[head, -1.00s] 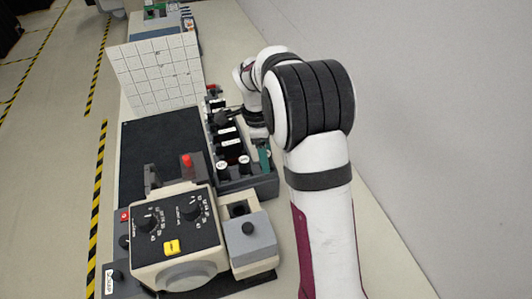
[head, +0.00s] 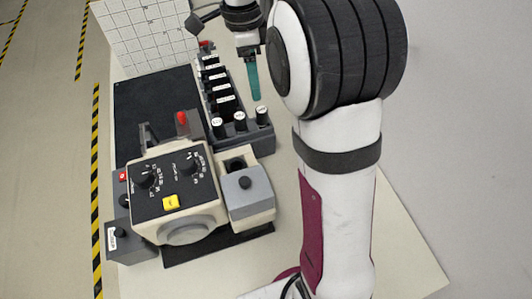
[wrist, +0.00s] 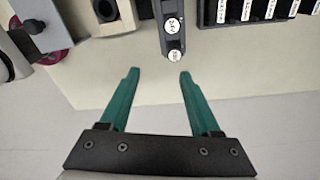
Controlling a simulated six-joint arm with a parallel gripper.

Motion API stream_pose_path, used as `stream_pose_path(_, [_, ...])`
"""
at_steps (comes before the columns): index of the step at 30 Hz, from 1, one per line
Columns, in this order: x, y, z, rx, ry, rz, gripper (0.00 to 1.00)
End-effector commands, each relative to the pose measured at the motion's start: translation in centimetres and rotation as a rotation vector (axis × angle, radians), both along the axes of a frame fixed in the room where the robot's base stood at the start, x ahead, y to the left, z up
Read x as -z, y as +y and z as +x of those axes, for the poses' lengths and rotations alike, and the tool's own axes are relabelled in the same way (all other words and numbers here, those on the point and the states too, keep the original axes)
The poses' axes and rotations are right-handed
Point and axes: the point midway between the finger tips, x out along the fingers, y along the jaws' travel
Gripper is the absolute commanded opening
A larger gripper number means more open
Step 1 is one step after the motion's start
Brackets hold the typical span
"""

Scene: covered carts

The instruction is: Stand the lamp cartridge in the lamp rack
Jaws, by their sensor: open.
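Three round white-capped lamp cartridges stand in a row at the near end of the dark grey rack (head: 266,140): a left one (head: 217,122), a middle one (head: 240,116) and a right one (head: 261,110). I cannot tell which one is the task's. The wrist view shows two of the caps (wrist: 172,25) and (wrist: 174,55) in a narrow dark strip. My gripper (head: 256,97) has teal fingers and hangs above the rack's near right end. In the wrist view my gripper (wrist: 158,72) is open, its fingers wide apart with nothing between them.
Labelled dark slots (head: 217,77) fill the rest of the rack. A beige instrument (head: 175,190) with knobs stands nearer, beside an opening (head: 236,163) and a grey block with a knob (head: 247,188). A white gridded panel (head: 145,35) stands behind. Bare table lies to the right.

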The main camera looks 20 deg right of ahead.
Motion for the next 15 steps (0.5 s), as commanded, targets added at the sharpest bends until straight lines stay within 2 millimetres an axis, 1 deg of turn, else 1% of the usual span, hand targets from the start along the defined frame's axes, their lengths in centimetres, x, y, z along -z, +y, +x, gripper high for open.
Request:
stream_pose_path(1, [-0.9, 0.8, -3.0, -0.133, 0.003, 0.03, 0.64])
stream_pose_path(2, [-1.2, 1.5, -5.3, -0.243, 0.006, 0.054, 0.64])
stream_pose_path(3, [-1.2, 2.4, -8.6, -0.4, 0.006, 0.09, 0.64])
stream_pose_path(4, [-1.1, 3.0, -11.1, -0.519, 0.002, 0.115, 0.64])
stream_pose_path(5, [-0.7, 3.7, -13.6, -0.636, -0.002, 0.139, 0.64])
stream_pose_path(6, [0.1, 4.4, -16.8, -0.787, -0.012, 0.166, 0.64])
stream_pose_path(9, [2.5, 5.9, -23.0, -1.08, -0.043, 0.217, 0.64])
stream_pose_path(12, [4.4, 6.7, -26.6, -1.254, -0.067, 0.241, 0.64])
stream_pose_path(15, [5.3, 7.0, -27.8, -1.32, -0.077, 0.248, 0.64])
